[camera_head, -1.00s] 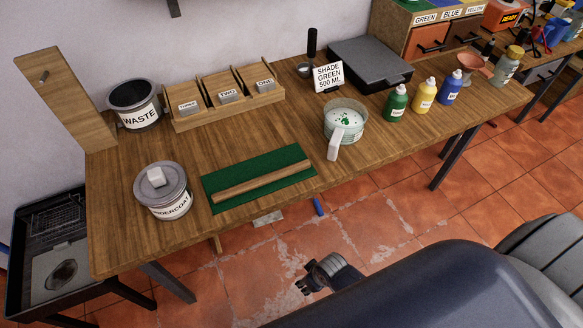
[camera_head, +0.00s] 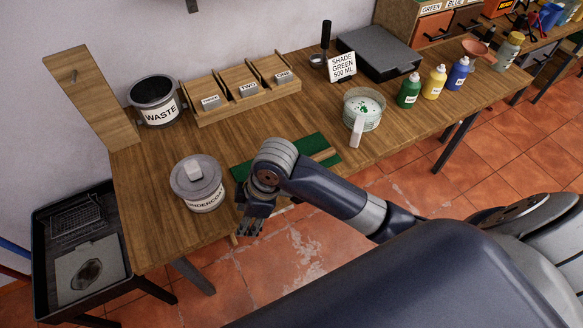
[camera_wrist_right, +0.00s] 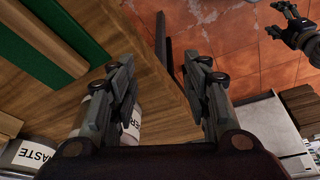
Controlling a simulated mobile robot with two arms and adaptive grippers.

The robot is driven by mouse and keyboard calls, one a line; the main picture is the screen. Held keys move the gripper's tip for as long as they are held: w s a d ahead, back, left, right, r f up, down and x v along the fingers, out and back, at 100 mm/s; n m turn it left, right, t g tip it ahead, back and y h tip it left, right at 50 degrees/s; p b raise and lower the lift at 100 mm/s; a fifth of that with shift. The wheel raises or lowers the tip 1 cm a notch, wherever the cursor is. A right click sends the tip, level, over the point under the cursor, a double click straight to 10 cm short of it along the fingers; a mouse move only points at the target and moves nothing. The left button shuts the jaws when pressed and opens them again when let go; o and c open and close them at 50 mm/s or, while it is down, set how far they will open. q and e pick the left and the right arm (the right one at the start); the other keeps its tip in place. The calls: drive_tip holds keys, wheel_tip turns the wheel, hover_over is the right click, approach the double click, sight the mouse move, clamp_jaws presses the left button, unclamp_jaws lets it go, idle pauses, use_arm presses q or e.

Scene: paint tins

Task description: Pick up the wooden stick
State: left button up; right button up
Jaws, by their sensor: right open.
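The wooden stick (camera_head: 325,155) lies on the green mat (camera_head: 312,143) near the table's front edge. In the head view my right arm hides most of it. In the right wrist view the stick (camera_wrist_right: 48,38) shows at upper left, flanked by green mat. My right gripper (camera_head: 250,228) hangs at the table's front edge, between the undercoat tin and the mat. Its fingers (camera_wrist_right: 165,100) are open and empty, apart from the stick. My left gripper (camera_wrist_right: 284,22) shows small over the floor in the right wrist view; its opening is unclear. It is out of the head view.
The undercoat tin (camera_head: 198,184) stands just left of my right gripper. Bare table (camera_head: 150,215) lies at front left.

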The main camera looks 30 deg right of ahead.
drive_tip(key=w+d+r+n, duration=0.1)
drive_tip(key=w+d+r+n+h, duration=0.1)
drive_tip(key=w, duration=0.1)
drive_tip(key=w+d+r+n+g, duration=0.1)
drive_tip(key=w, duration=0.1)
drive_tip(key=shift+w+d+r+n+h, duration=0.15)
drive_tip(key=shift+w+r+n+h, duration=0.15)
drive_tip(key=shift+h, duration=0.1)
drive_tip(key=w+d+r+n+h, duration=0.2)
drive_tip(key=w+d+r, duration=0.2)
drive_tip(key=d+r, duration=0.15)
drive_tip(key=shift+g, duration=0.4)
wheel_tip(320, 180, down, 6)
drive_tip(key=shift+w+d+p, duration=0.1)
drive_tip(key=shift+p, duration=0.35)
drive_tip(key=shift+f+p, duration=0.8)
drive_tip(key=shift+f, duration=1.85)
use_arm(q)
drive_tip(key=shift+a+r, duration=0.2)
drive_tip(key=shift+r, duration=0.45)
drive_tip(key=shift+a+r, duration=0.2)
drive_tip(key=shift+r, duration=0.4)
use_arm(e)
clamp_jaws()
